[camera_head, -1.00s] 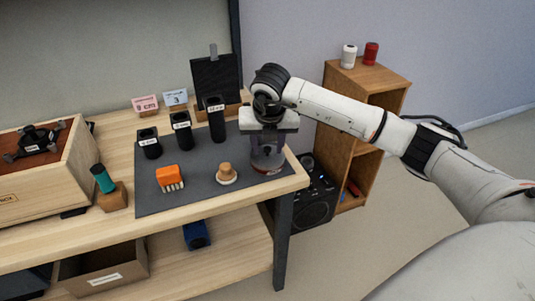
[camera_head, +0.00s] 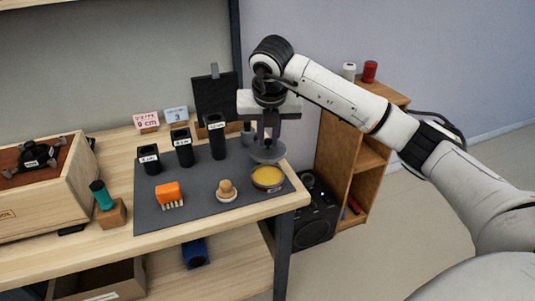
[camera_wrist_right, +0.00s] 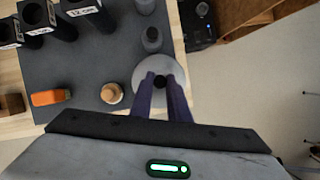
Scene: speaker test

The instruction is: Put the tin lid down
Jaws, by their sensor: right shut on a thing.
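The tin lid (camera_head: 268,153) is a round grey disc held by my right gripper (camera_head: 268,138), whose fingers point down. The lid is in the air just above and behind the open tin (camera_head: 268,178), which has yellow contents and stands at the right end of the dark mat. In the right wrist view the fingers (camera_wrist_right: 161,82) are closed around the dark knob at the middle of the pale lid (camera_wrist_right: 143,80). The tin is hidden in that view. My left gripper is not in view.
On the mat (camera_head: 200,200) stand several black cylinders (camera_head: 217,137), an orange brush (camera_head: 169,195), a wooden knobbed piece (camera_head: 226,190) and a small grey object (camera_head: 248,134) behind the lid. Bare mat lies between them. The table's right edge is close to the tin.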

